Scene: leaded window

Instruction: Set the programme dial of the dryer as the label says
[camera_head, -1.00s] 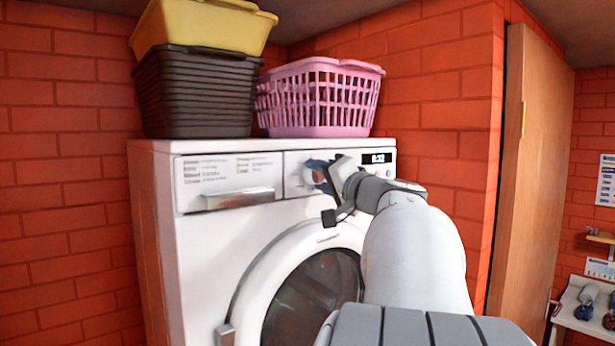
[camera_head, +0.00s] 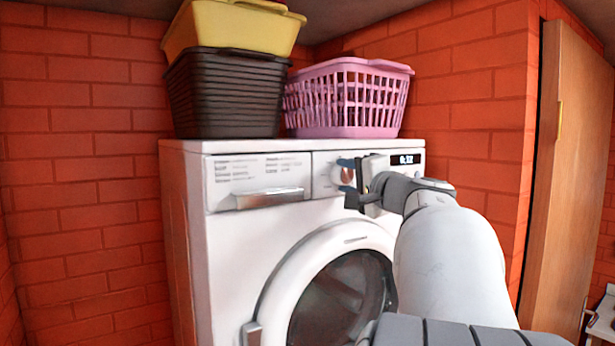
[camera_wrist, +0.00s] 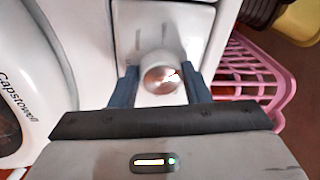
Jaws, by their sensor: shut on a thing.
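The white dryer (camera_head: 230,250) stands against the brick wall with its round door below the control panel. Its programme dial (camera_head: 348,174) is a round knob, also large in the wrist view (camera_wrist: 162,76). My gripper (camera_head: 347,176) is at the panel; in the wrist view its two blue fingers (camera_wrist: 161,88) stand on either side of the dial, shut on it. The lit display (camera_head: 405,160) is right of the dial. The printed label (camera_head: 245,170) on the drawer front is too small to read. Marks around the dial are faint and partly hidden.
A black basket (camera_head: 225,95) with a yellow tub (camera_head: 230,28) on it and a pink basket (camera_head: 350,98) stand on the dryer. A wooden door (camera_head: 570,170) is at the right. The drawer handle (camera_head: 268,198) sticks out left of the dial.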

